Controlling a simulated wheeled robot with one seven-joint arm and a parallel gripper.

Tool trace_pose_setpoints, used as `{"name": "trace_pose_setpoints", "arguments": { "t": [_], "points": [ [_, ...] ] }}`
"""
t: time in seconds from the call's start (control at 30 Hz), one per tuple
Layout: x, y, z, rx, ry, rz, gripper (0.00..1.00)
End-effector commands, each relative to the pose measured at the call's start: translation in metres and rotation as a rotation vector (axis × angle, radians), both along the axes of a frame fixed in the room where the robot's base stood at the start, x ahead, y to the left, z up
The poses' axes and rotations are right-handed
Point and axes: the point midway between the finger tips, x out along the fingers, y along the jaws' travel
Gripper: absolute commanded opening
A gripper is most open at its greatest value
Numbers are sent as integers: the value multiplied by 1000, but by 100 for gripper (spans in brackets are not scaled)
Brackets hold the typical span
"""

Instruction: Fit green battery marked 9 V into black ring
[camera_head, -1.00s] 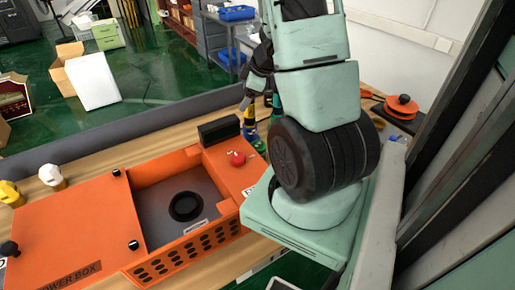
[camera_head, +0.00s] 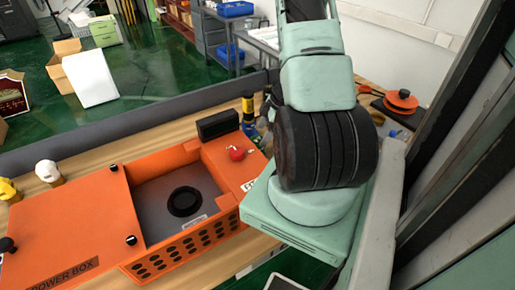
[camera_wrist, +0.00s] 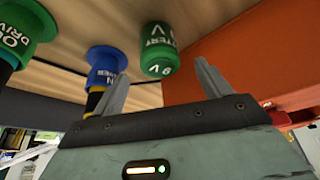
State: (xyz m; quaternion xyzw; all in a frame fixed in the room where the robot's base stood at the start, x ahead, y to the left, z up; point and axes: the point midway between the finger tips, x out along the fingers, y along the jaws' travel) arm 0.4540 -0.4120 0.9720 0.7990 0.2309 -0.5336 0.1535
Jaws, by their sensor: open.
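The green battery (camera_wrist: 160,52), with white lettering and a 9 V mark, stands on the wooden table in the wrist view. My gripper (camera_wrist: 161,69) is open and empty, with its two fingers apart on either side of the battery's near end. I cannot tell how far past the fingertips the battery is. The black ring (camera_head: 184,202) lies on the grey floor of the open compartment in the orange power box, and its middle is empty. In the head view my arm hides the gripper, and I cannot make out the battery.
The orange box wall (camera_wrist: 240,50) is close on the right.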

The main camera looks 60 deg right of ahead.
Motion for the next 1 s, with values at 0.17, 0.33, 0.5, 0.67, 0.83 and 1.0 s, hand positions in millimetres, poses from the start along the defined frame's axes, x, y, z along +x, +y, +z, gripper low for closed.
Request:
{"name": "trace_pose_setpoints", "arguments": {
  "t": [0.17,0.33,0.5,0.67,0.83,1.0],
  "points": [
    [5,3,-12,0,0,0,77],
    [12,8,-28,3,1,0,77],
    [22,13,-51,1,0,0,77],
    [25,15,-59,-1,1,1,77],
    [25,15,-58,-2,0,1,77],
    [25,15,-58,-2,0,1,35]
  ]
}}
